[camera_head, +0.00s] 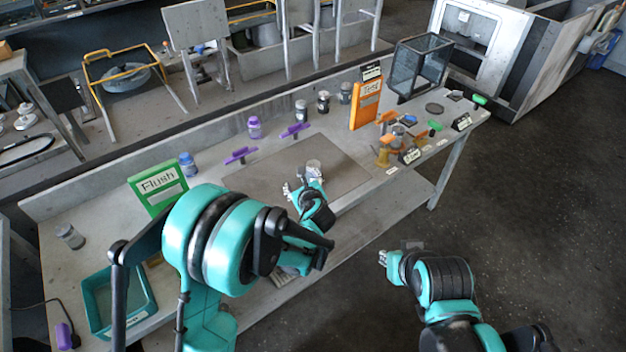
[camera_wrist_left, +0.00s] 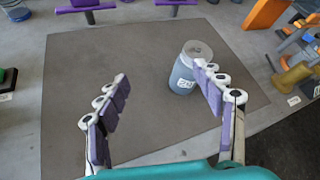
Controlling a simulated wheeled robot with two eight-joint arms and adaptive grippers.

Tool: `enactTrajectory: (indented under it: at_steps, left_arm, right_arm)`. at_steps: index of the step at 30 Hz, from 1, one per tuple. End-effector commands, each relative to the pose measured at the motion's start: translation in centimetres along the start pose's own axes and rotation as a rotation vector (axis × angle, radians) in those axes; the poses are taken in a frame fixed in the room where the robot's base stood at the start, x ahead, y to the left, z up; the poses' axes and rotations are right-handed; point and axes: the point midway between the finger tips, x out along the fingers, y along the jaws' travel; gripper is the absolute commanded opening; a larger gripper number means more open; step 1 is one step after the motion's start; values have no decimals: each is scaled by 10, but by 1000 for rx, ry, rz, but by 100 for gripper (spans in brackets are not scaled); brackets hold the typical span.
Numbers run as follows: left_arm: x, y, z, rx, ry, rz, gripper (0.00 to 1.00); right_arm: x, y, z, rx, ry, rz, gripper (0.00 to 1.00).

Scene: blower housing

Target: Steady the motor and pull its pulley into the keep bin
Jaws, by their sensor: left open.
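A grey-blue cylinder with a white label, which looks like the motor (camera_wrist_left: 183,76), stands upright on the dark mat; it also shows in the head view (camera_head: 314,164). Its top is a round grey disc (camera_wrist_left: 198,48); I cannot tell whether this is the pulley. My left gripper (camera_head: 300,186) is open at the mat. In the left wrist view its fingers (camera_wrist_left: 160,84) are spread, and the right finger overlaps the cylinder's right side; contact is unclear. My right gripper (camera_head: 384,258) is off the bench's front edge, its jaws too small to read. A teal bin (camera_head: 148,306) is at front left, its label unreadable.
Purple stands (camera_head: 240,155) and several jars (camera_head: 254,127) line the bench's back. A green "Flush" sign (camera_head: 158,184) stands left and an orange sign (camera_head: 366,104) right. Orange fixtures (camera_head: 384,155) crowd the mat's right. The mat (camera_head: 262,184) is otherwise clear.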

Motion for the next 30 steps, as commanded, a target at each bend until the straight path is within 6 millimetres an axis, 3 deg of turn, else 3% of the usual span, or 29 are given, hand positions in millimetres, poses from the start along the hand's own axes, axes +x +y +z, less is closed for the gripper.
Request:
enactTrajectory:
  at_steps: [1,3,9,20,27,30]
  left_arm:
    - [10,-9,-18,97,-17,-18,68]
    - [18,-16,-33,217,-43,-34,68]
    - [31,-26,-56,386,-81,-54,68]
    - [67,-30,-57,394,-82,-54,68]
    - [103,-33,-56,393,-82,-53,68]
    - [106,-34,-55,393,-82,-54,68]
  right_arm:
    - [3,0,2,0,0,0,19]
    - [4,0,3,0,0,0,19]
    - [6,0,4,0,0,0,19]
    - [17,0,12,0,0,0,19]
    - [28,0,20,0,0,0,19]
    - [28,0,20,0,0,0,19]
